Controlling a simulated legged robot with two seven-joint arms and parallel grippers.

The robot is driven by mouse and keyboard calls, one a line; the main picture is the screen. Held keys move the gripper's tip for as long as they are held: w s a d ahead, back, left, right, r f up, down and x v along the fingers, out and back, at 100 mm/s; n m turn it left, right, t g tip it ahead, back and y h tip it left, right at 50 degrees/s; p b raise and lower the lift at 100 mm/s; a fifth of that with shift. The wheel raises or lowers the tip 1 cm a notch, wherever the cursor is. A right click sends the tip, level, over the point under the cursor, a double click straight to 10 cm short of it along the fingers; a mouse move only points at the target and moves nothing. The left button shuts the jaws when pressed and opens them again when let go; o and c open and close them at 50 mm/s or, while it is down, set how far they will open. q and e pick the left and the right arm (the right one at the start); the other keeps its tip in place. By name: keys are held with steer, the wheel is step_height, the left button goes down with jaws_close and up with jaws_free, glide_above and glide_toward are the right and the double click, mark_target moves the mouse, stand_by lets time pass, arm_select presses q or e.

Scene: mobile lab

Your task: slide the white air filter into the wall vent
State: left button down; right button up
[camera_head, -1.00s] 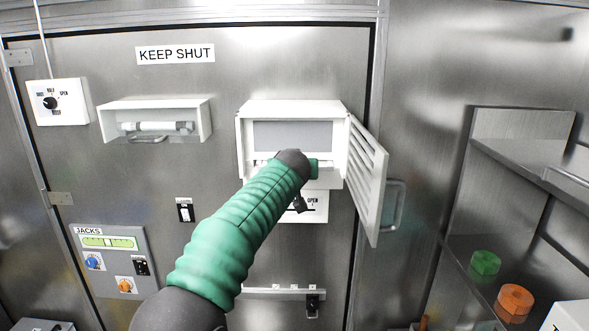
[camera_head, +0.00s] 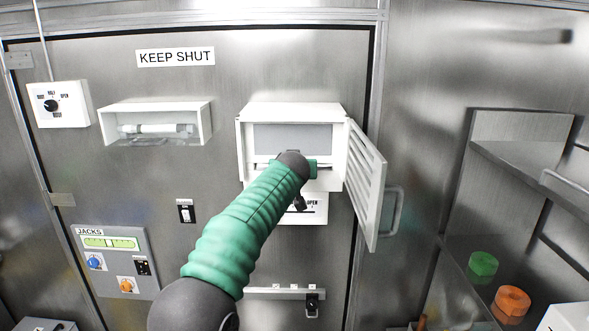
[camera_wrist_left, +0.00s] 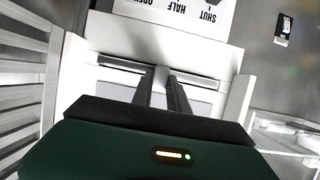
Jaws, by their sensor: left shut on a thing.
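The wall vent (camera_head: 240,146) is a white box on the metal wall, with its louvred door (camera_head: 367,185) swung open to the right. The white air filter, with a grey panel (camera_head: 293,137), is at the vent opening; how deep it sits cannot be told. My left gripper (camera_wrist_left: 162,78) is shut on a pale tab at the filter's edge in the wrist view, where the vent appears upside down. In the head view my left wrist and green sleeve cover the fingers and the lower middle of the opening. My right gripper is not in view.
A dial panel labelled OPEN (camera_head: 309,207) is just below the vent. A white recessed box with a handle (camera_head: 157,131) is to its left. A rail (camera_head: 280,293) is lower down. Shelves with green (camera_head: 483,264) and orange (camera_head: 513,299) pieces stand at right.

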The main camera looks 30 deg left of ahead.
arm_select(q)
steer(key=shift+w+a+p, duration=0.35)
steer(key=shift+w+p, duration=0.15)
steer(key=shift+w, duration=0.05)
steer(key=c, duration=1.2)
jaws_free()
steer(key=b+v, duration=0.9)
steer(key=v, duration=0.7)
steer(key=shift+s+d, duration=0.25)
